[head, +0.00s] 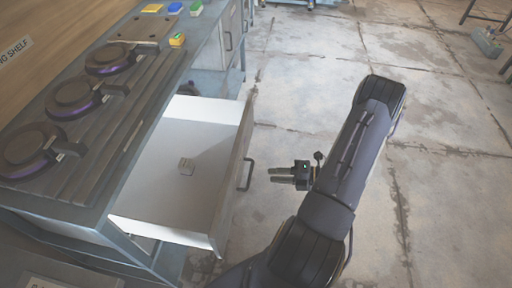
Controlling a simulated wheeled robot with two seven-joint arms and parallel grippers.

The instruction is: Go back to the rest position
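My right gripper (281,175) is to the right of the open drawer (205,107), a short way from its handle (247,175) in the picture. Its two fingers point left, and a narrow gap seems to show between them with nothing held. My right arm comes up from the bottom centre and bends at the upper right. My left gripper is out of view.
The bench (125,185) on the left carries several dark round devices (72,98) on a dark board. Yellow, blue and green blocks (175,8) lie at its far end. Concrete floor (440,190) is clear on the right. A grey-green box (487,43) stands far right.

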